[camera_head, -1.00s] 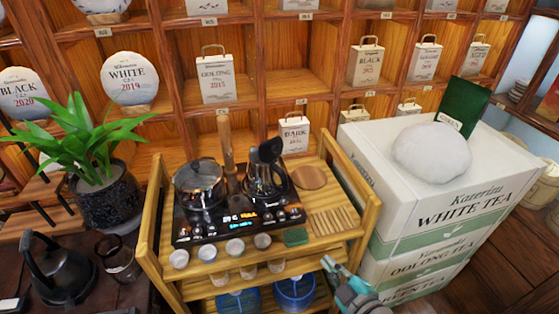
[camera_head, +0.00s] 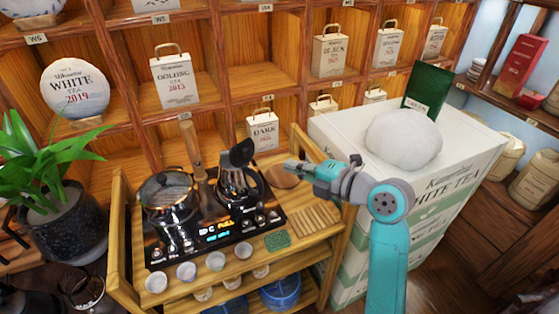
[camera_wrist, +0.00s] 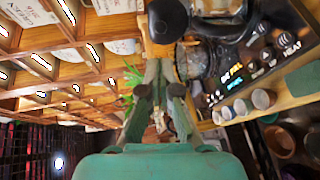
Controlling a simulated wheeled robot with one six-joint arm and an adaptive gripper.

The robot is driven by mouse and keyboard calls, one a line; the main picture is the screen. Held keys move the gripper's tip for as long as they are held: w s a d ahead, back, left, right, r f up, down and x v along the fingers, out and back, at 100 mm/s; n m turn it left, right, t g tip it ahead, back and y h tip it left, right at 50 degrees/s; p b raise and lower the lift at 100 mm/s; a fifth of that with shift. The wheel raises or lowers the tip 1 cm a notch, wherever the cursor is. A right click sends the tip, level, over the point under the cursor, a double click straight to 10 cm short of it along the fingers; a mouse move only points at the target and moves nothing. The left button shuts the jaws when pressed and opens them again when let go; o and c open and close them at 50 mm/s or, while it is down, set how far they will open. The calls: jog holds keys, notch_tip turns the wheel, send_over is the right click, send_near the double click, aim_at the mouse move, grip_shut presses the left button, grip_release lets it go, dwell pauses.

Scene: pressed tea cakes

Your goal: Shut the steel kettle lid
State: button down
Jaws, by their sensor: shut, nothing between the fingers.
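The steel kettle (camera_head: 238,190) stands on the right half of the black stove. Its black lid (camera_head: 241,152) is open, tilted up above the body. My gripper (camera_head: 290,168) is to the right of the kettle, at about lid height and apart from it, pointing left. It is shut and empty. In the wrist view, my gripper's fingers (camera_wrist: 160,75) point forward. A dark round part, which looks like the lid (camera_wrist: 167,20), shows above them, with shiny metal of the kettle (camera_wrist: 218,8) at the top edge.
Several small cups (camera_head: 216,261) line the cart's front. A round wooden coaster (camera_head: 283,176) lies behind my gripper. White tea boxes (camera_head: 335,140) stand right; shelves rise behind.

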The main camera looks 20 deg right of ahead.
aim_at(249, 151)
jog(key=x, duration=1.2)
jog(key=shift+w+a, duration=0.15)
jog(key=shift+w, duration=0.2)
jog(key=shift+w, duration=0.1)
